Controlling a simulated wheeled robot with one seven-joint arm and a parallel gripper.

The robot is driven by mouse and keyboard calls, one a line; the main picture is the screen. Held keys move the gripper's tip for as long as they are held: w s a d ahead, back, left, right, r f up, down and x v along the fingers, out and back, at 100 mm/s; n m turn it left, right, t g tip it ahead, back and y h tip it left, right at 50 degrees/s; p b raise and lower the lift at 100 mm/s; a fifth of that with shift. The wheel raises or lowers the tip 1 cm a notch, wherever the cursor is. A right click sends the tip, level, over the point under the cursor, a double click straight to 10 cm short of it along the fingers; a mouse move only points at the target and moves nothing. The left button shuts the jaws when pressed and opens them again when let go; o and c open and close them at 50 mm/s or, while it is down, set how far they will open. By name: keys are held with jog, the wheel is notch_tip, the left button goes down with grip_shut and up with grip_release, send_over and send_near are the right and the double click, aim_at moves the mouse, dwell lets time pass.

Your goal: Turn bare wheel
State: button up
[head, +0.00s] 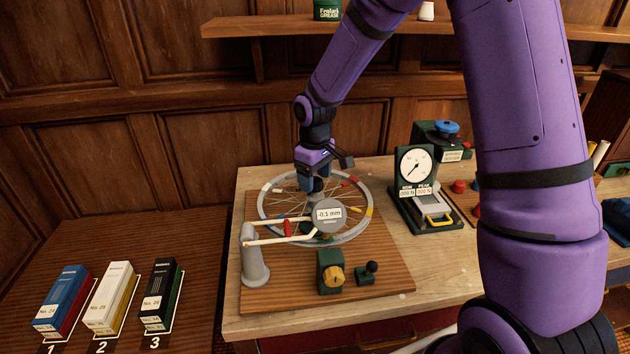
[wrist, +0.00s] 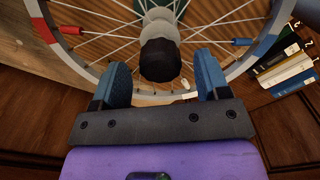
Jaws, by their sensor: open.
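My gripper (head: 313,186) is over the hub area in the head view. In the wrist view my gripper (wrist: 163,75) is open, with one blue finger on each side of the black cap, both apart from it. A gauge reading -0.1 mm (head: 328,214) stands in front of the hub and hides part of it.
A grey post (head: 254,258) carries white arms reaching over the wheel's near left side. A green block with a yellow knob (head: 331,274) and a small black-knobbed lever (head: 369,272) stand in front. A dial gauge stand (head: 417,172) is to the right. Three numbered boxes (head: 110,293) stand lower left.

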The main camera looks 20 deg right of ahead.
notch_tip(320, 180, up, 9)
jog(key=shift+r, duration=0.2)
jog(key=shift+r, duration=0.1)
dwell(0.5)
jog(key=s+d+r+m+t, duration=0.3)
jog(key=s+d+r, duration=0.1)
jog(key=s+r, duration=0.95)
jog(key=s+d+r+m+t, duration=0.1)
jog(key=s+m, duration=0.1)
jog(key=s, duration=0.7)
jog(key=s+d+r+m+t, duration=0.1)
jog(key=s+d, duration=0.1)
jog(key=s, duration=0.6)
jog(key=shift+s+m, duration=0.35)
jog(key=shift+m, duration=0.05)
